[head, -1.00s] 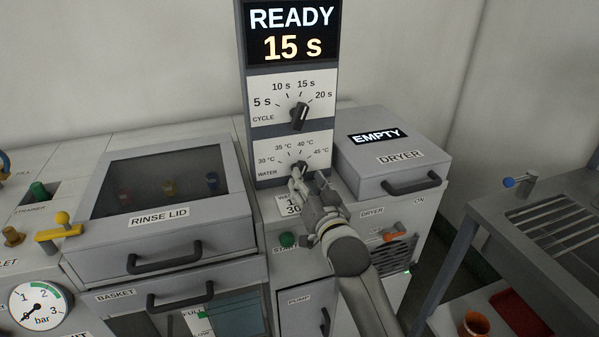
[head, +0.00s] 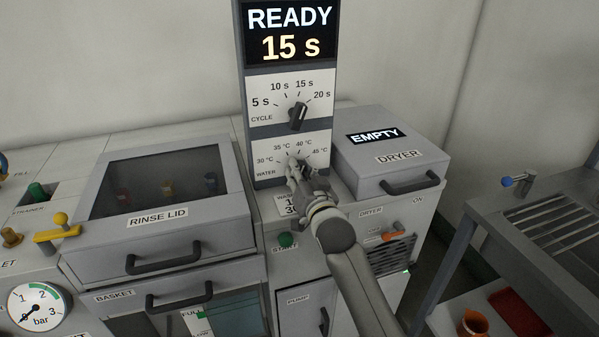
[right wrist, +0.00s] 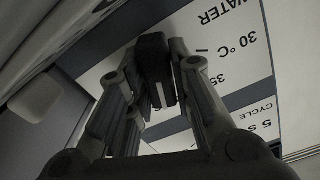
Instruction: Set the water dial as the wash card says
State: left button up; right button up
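The water dial (head: 293,160) is a dark knob on a white panel marked 30 °C, 35 °C, 40 °C and 45 °C. My right gripper (head: 298,174) is at this dial. In the right wrist view the dark knob (right wrist: 155,68) with its pale line sits between my two fingers, which close on it from both sides. The fingers cover part of the dial, so I cannot read its exact setting. My left gripper is not in view.
The cycle dial (head: 298,117) is just above, under a display (head: 290,32) reading READY 15 s. The green start button (head: 286,240) is below. The dryer (head: 385,165) stands to the right, the rinse lid (head: 160,190) to the left.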

grip_shut()
jog(key=n+p, duration=0.1)
jog(key=n, duration=0.2)
jog(key=shift+a+r+p, duration=0.1)
jog(key=shift+r+p, duration=0.05)
jog(key=shift+p, duration=0.25)
jog(key=n+p, duration=0.1)
jog(key=n, duration=0.2)
jog(key=shift+s+a, duration=0.1)
jog(key=shift+a, duration=0.1)
jog(key=n+p, duration=0.1)
jog(key=n, duration=0.4)
jog(key=shift+a, duration=0.15)
jog(key=n, duration=0.4)
jog(key=shift+s+a+f+n+p, duration=0.1)
jog(key=shift+a+f+n+p, duration=0.05)
jog(key=shift+f+n+p, duration=0.25)
